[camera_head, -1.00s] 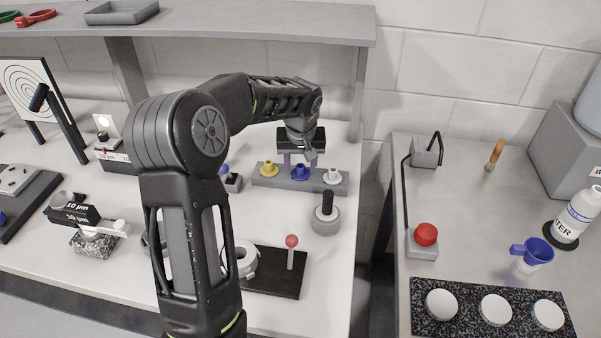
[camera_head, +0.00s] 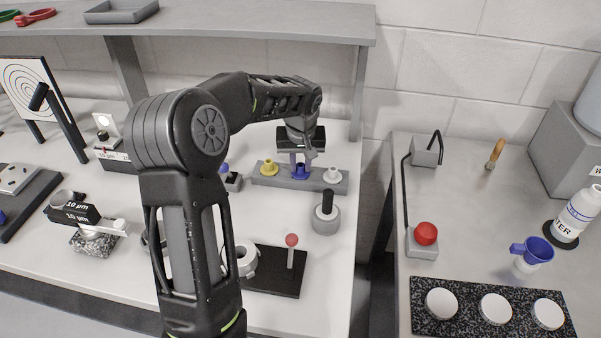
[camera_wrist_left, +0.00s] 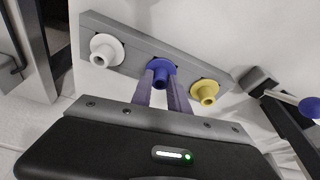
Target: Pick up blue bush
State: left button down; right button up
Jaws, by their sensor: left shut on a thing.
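The blue bush (camera_head: 300,172) is a flanged blue piece in the middle of a grey rack (camera_head: 265,182), between a yellow bush (camera_head: 269,168) and a white bush (camera_head: 333,175). My left gripper (camera_head: 301,161) points down at it and is shut on it. In the left wrist view, the two fingers (camera_wrist_left: 161,84) meet the blue bush (camera_wrist_left: 162,70) at its upper part. The bush still sits at the rack (camera_wrist_left: 130,50). Whether it is seated fully is hidden by the fingers. My right gripper is not in view.
A grey cylinder with a black handle (camera_head: 326,214) stands in front of the rack. A black base with a red-topped post (camera_head: 291,243) is nearer. A shelf (camera_head: 250,24) runs above the bench. The right bench holds a red button (camera_head: 426,233) and a blue funnel (camera_head: 536,250).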

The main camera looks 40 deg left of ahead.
aim_at(301, 166)
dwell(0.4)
pick_arm(q)
notch_tip(301, 166, up, 10)
jog(key=b, duration=0.1)
dwell(0.4)
dwell(0.5)
